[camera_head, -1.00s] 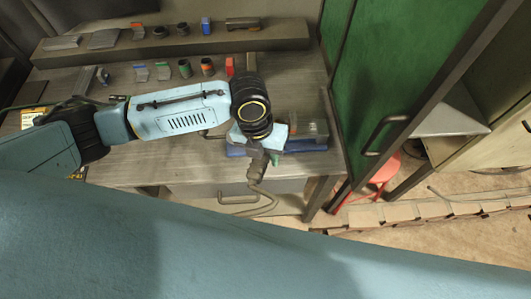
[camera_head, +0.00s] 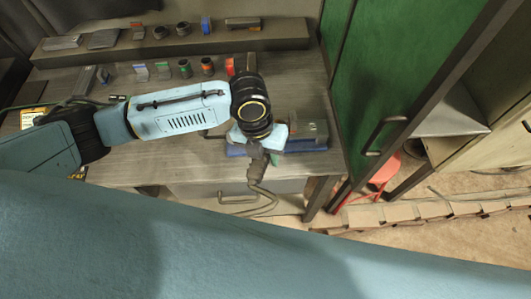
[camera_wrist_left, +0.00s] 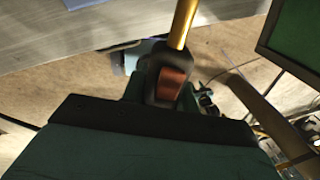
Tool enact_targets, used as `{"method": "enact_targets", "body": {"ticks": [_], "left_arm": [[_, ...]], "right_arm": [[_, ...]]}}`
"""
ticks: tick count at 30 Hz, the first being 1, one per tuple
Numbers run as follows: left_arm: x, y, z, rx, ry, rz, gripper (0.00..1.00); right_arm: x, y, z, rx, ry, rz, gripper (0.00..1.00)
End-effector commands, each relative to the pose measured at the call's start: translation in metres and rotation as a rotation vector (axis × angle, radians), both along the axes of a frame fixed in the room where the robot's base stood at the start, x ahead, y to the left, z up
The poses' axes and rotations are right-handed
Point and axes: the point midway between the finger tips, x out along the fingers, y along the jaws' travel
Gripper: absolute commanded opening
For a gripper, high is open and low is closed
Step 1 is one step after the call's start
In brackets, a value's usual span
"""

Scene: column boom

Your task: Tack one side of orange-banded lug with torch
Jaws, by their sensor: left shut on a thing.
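My left gripper (camera_head: 262,142) is over the blue fixture at the bench's right side, mostly hidden under my wrist. It is shut on the torch, whose dark hose end (camera_head: 256,172) hangs over the bench's front edge. In the left wrist view the torch (camera_wrist_left: 170,85) shows a dark grip with a red-orange trigger and a brass-coloured neck pointing up. A short round piece with an orange band (camera_head: 207,66) stands at the back of the bench. I cannot tell whether a lug is in the fixture under my arm. My right gripper is not in view.
The blue fixture (camera_head: 306,144) carries a grey block. Colour-marked pieces stand on the bench and on the raised shelf (camera_head: 180,44) behind. A green cabinet door (camera_head: 392,60) with a dark handle closes off the right. A red stool (camera_head: 385,168) stands below it.

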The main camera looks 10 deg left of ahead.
Motion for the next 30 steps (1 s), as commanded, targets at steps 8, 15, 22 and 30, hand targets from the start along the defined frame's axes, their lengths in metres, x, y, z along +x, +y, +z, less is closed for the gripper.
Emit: {"method": "enact_targets", "body": {"ticks": [8, 15, 22, 30], "left_arm": [[0.000, 0.000, 0.003, -0.001, -0.001, -0.001, 0.06], [-0.004, 0.002, 0.020, -0.001, -0.002, -0.001, 0.06], [-0.008, 0.003, 0.036, -0.002, -0.003, -0.001, 0.06], [-0.014, 0.006, 0.056, -0.001, -0.001, 0.000, 0.06]], "right_arm": [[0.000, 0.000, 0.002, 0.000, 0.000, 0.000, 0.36], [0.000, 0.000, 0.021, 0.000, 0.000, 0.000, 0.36], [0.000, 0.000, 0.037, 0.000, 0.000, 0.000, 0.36], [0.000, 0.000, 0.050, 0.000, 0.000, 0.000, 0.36]]}}
